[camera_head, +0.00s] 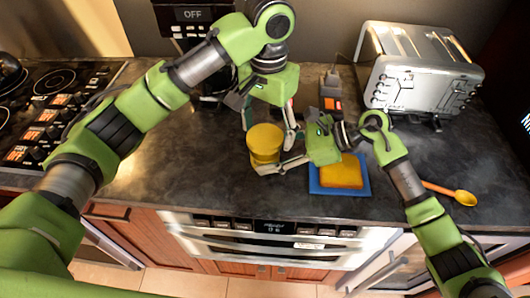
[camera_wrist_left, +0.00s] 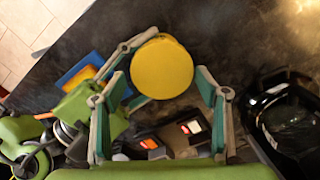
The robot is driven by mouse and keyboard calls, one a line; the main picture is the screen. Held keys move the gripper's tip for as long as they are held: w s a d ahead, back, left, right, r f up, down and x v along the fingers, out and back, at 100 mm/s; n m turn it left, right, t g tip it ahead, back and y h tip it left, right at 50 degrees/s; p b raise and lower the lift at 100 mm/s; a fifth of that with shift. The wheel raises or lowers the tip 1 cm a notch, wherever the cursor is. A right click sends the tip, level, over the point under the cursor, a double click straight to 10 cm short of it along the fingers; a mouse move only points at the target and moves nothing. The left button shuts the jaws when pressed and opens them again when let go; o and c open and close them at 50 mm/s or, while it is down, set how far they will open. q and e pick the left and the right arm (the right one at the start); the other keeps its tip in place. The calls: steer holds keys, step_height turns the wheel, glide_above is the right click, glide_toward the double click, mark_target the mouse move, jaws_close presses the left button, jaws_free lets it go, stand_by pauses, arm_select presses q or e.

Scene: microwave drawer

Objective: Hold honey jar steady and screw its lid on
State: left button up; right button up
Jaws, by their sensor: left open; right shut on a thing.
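The honey jar (camera_head: 265,155) stands on the dark counter, near its front edge, with a round yellow lid (camera_head: 264,136) on top. Whether the lid is fully seated cannot be told. My right gripper (camera_head: 276,156) comes in from the right and is shut on the honey jar, low on its side. My left gripper (camera_head: 269,128) is above and behind the jar, pointing down, open. In the left wrist view the lid (camera_wrist_left: 162,66) lies between the spread fingertips of my left gripper (camera_wrist_left: 161,78), with gaps at the sides. The lid hides most of the jar there.
A yellow sponge-like block (camera_head: 341,173) lies on a blue board (camera_head: 363,189) right of the jar. A metal toaster (camera_head: 420,75) stands behind right, and an orange spoon (camera_head: 464,197) lies at right. A dark coffee machine (camera_head: 190,18) is at the back. Counter left of the jar is clear.

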arm_select(q)
steer(key=c, duration=1.1)
steer(key=m, duration=0.4)
steer(key=shift+s+d+m, duration=0.15)
steer(key=shift+m, duration=0.15)
steer(key=m, duration=0.9)
steer(key=shift+w+a, duration=0.2)
steer(key=m, duration=0.4)
steer(key=shift+w+m, duration=0.1)
steer(key=shift+m, duration=0.2)
steer(key=shift+c, duration=0.2)
steer(key=o, duration=1.1)
steer(key=shift+o, duration=0.2)
steer(key=shift+d+r, duration=0.1)
